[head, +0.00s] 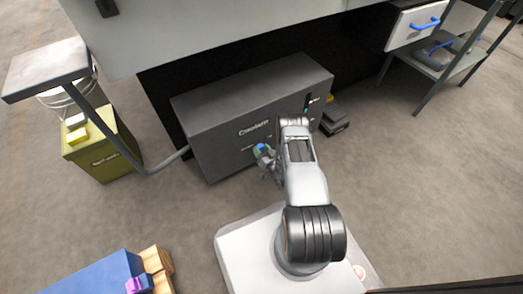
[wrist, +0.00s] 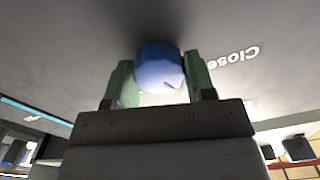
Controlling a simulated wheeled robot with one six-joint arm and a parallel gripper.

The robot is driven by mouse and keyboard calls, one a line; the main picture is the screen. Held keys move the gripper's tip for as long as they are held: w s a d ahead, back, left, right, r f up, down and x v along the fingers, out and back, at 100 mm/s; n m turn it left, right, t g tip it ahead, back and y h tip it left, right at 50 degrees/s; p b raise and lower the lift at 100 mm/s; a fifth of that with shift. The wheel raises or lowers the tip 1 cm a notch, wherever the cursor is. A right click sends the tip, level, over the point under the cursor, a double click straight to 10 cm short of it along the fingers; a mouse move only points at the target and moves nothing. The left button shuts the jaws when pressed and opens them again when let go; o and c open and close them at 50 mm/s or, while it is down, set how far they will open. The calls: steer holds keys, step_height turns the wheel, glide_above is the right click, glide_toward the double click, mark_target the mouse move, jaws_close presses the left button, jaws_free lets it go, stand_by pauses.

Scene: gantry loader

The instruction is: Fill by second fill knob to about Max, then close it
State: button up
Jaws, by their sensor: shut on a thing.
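A dark grey tank (head: 225,115) with white lettering stands on the floor in the head view. A blue knob (wrist: 160,68) sticks out of its face in the wrist view, between the two green-padded fingers of my gripper (wrist: 158,85). My gripper (head: 265,158) is shut on this knob at the tank's front in the head view. The word "Close" (wrist: 233,57) is printed upside down beside the knob. A small gauge strip (head: 307,102) shows on the tank's right part; its level is too small to read.
A yellow-green bin (head: 100,155) stands left of the tank, with a grey pipe (head: 165,160) between them. A dark pedal-like block (head: 335,122) lies to the right. A blue box (head: 95,275) is at front left.

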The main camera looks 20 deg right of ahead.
stand_by(0.4)
steer(key=o, duration=0.9)
steer(key=shift+o, duration=0.2)
